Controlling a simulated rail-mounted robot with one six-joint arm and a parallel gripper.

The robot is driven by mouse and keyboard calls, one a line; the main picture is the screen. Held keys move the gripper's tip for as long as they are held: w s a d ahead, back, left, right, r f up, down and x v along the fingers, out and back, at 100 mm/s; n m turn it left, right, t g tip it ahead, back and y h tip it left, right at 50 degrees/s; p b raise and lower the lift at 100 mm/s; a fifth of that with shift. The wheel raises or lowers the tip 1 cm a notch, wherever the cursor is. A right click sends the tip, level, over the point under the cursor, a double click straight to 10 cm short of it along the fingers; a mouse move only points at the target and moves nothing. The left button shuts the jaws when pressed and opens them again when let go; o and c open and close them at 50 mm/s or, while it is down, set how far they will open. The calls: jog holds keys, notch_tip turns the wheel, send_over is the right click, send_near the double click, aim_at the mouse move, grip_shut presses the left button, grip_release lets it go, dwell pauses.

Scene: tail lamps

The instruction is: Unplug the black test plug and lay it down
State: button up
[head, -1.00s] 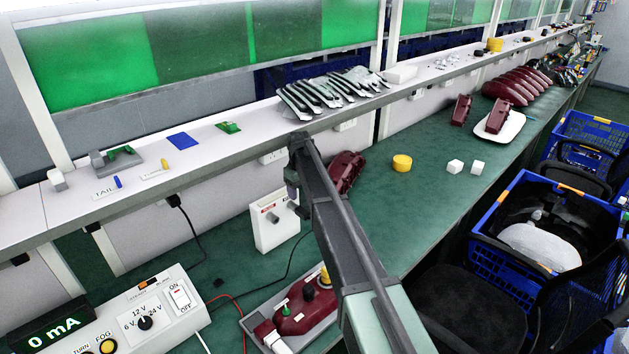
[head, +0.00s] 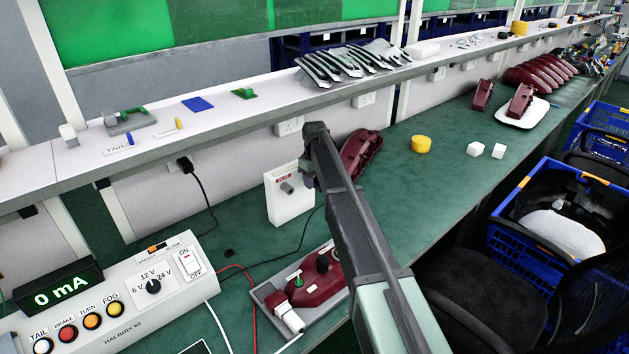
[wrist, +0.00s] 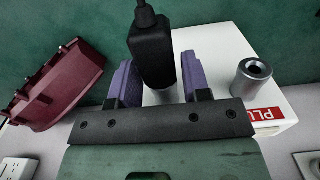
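The black test plug (wrist: 152,52) shows in the wrist view, with its black cable leaving at the top. It stands at the white socket box (wrist: 225,48), which has a red label and a bare silver socket (wrist: 252,78) to the right of the plug. My gripper (wrist: 158,76) has its two purple fingers on either side of the plug. A gap shows at the right finger; the left finger is very close to the plug. The plug's seated end is mostly hidden. In the head view my gripper (head: 309,182) is at the right side of the white box (head: 284,208) and hides the plug.
A dark red lamp (head: 362,153) stands behind the gripper; it also shows in the wrist view (wrist: 62,88). A lamp in a grey tray (head: 272,293) and the tester (head: 120,295), reading 0 mA, are in front. Green bench (head: 400,205) is free to the right.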

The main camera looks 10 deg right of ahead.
jog(key=c, duration=0.7)
jog(key=shift+s+d+f, duration=0.1)
jog(key=shift+s+d, duration=0.25)
jog(key=shift+s, duration=0.35)
grip_shut()
jog(key=shift+s+d, duration=0.25)
jog(key=shift+s, duration=0.15)
jog(key=shift+s+d, duration=0.15)
jog(key=shift+s, duration=0.1)
jog(key=shift+s, duration=0.1)
jog(key=shift+s+d, duration=0.5)
jog(key=shift+s, duration=0.3)
jog(key=shift+s+d, duration=0.45)
jog(key=shift+s, duration=0.3)
